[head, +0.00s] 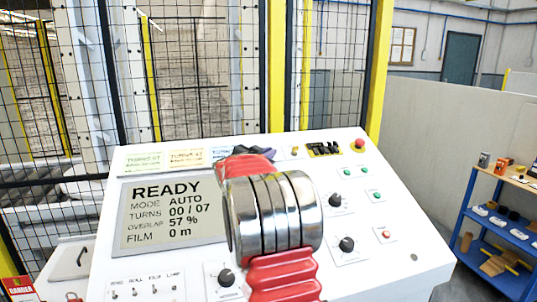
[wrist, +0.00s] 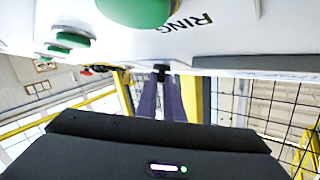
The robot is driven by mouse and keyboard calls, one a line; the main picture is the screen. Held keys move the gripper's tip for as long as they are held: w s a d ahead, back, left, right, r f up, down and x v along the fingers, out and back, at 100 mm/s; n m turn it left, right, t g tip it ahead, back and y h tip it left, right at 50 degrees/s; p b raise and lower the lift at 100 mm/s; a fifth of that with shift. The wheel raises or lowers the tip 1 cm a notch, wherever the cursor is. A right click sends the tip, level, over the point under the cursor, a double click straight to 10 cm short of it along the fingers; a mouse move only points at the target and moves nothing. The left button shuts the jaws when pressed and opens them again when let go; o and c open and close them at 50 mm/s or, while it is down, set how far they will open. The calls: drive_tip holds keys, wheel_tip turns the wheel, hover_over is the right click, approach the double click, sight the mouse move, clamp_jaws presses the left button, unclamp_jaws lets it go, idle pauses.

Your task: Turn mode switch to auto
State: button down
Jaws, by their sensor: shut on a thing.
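The white console (head: 185,257) has a grey display (head: 170,215) that reads READY, MODE AUTO, TURNS 00 / 07, OVERLAP 57 %, FILM 0 m. In the wrist view my gripper (wrist: 161,84) has its two fingers close together around a small black knob (wrist: 161,70) on the panel. I take this knob to be the mode switch; its label and pointer cannot be read. In the head view my red and chrome arm hides the middle of the panel and most of my gripper.
Black knobs (head: 335,200) and green buttons (head: 364,196) sit right of my arm. A red stop button (head: 359,145) is at the far right corner. Toggle switches (head: 134,291) line the front left. Black mesh fencing (head: 200,75) stands behind; a blue shelf (head: 495,235) is at right.

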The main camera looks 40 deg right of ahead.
drive_tip(key=shift+w+a+f, duration=0.1)
drive_tip(key=shift+f, duration=0.05)
drive_tip(key=c, duration=1.9)
unclamp_jaws()
drive_tip(key=v, duration=1.3)
drive_tip(key=shift+a, duration=0.35)
drive_tip(key=shift+s, duration=0.2)
